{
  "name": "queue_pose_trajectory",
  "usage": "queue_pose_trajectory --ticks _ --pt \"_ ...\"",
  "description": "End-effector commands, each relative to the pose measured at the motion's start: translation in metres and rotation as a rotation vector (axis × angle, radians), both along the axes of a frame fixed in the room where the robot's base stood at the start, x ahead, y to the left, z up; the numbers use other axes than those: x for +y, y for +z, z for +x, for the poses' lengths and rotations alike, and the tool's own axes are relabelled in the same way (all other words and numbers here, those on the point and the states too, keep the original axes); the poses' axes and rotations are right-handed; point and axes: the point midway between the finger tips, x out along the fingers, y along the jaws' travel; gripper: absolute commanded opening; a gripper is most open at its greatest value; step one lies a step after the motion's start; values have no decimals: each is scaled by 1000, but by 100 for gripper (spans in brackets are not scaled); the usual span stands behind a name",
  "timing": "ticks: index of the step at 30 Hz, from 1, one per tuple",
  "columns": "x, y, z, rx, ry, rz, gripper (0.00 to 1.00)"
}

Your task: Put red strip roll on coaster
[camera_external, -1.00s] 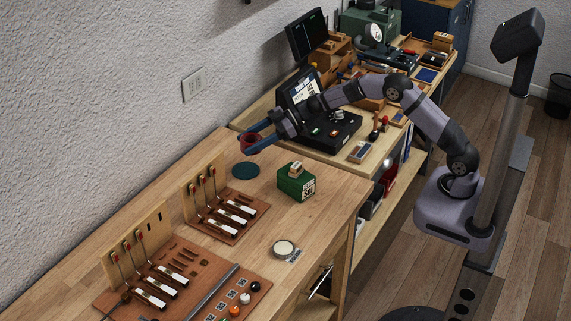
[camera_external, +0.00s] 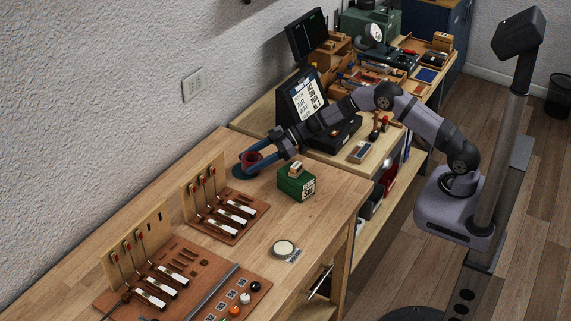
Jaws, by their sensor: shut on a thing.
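The red strip roll (camera_external: 251,161) is between the fingers of my gripper (camera_external: 253,164), which is shut on it. It is low, over the round dark teal coaster (camera_external: 236,171) on the wooden bench. The roll and fingers hide much of the coaster. I cannot tell whether the roll touches it.
A green box (camera_external: 296,182) with a small wooden block on top stands right of the coaster. Boards with red-tipped piano action parts (camera_external: 222,215) lie in front. A small round dish (camera_external: 284,248) sits near the bench's right edge. A black device with a screen (camera_external: 308,100) stands behind.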

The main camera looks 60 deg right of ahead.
Motion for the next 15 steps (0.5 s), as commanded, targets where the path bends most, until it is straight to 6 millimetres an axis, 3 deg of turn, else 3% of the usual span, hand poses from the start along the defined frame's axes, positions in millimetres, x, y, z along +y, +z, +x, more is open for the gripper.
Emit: queue_pose_trajectory --ticks 6,15 --pt "0 -21 0 1 0 1 34" --pt "0 -23 0 0 0 0 34"
